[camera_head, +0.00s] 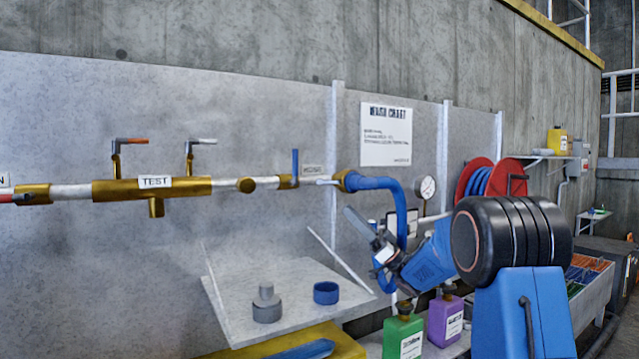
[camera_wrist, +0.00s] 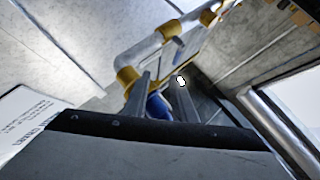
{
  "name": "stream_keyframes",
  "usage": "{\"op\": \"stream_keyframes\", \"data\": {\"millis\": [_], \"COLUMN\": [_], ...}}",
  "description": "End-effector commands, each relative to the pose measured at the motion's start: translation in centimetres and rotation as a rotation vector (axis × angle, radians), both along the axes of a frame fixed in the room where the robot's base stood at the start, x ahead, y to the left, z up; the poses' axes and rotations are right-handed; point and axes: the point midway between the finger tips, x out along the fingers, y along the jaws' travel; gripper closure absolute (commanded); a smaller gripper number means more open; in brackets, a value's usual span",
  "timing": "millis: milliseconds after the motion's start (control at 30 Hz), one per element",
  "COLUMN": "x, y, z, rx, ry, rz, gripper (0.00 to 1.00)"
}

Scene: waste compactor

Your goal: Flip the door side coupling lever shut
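The brass hose coupling (camera_head: 345,181) joins the white pipe to the blue hose (camera_head: 402,205), right of the HOSE label. Its small side levers are too small to tell apart, so I cannot see how the door side lever stands. My gripper (camera_head: 368,228) is below the coupling, in front of the panel and left of the hanging hose. In the wrist view, my gripper (camera_wrist: 163,86) has two grey fingers apart. Part of the blue hose (camera_wrist: 157,106) shows between them, and a brass fitting (camera_wrist: 127,76) is left of the fingertips. I see nothing gripped.
A brass TEST pipe (camera_head: 150,188) with upright levers runs along the panel. A blue-handled valve (camera_head: 295,168) stands left of the coupling. A gauge (camera_head: 427,187) and red reel (camera_head: 480,182) are to the right. A tilted shelf (camera_head: 235,315) holds a grey plug and blue cap.

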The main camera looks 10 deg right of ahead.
Motion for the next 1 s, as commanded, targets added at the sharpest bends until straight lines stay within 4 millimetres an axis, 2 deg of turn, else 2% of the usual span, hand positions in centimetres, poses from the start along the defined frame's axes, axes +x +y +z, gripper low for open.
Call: {"op": "stream_keyframes", "data": {"millis": [600,800,1000], "x": [3.2,3.9,4.1], "y": [7.0,8.4,8.8], "z": [7.7,9.2,9.7], "rx": [0.000,0.000,0.000], "ry": [-0.001,0.000,0.001], "rz": [0.001,0.000,-0.002], "gripper": [0.76,0.76,0.76]}}
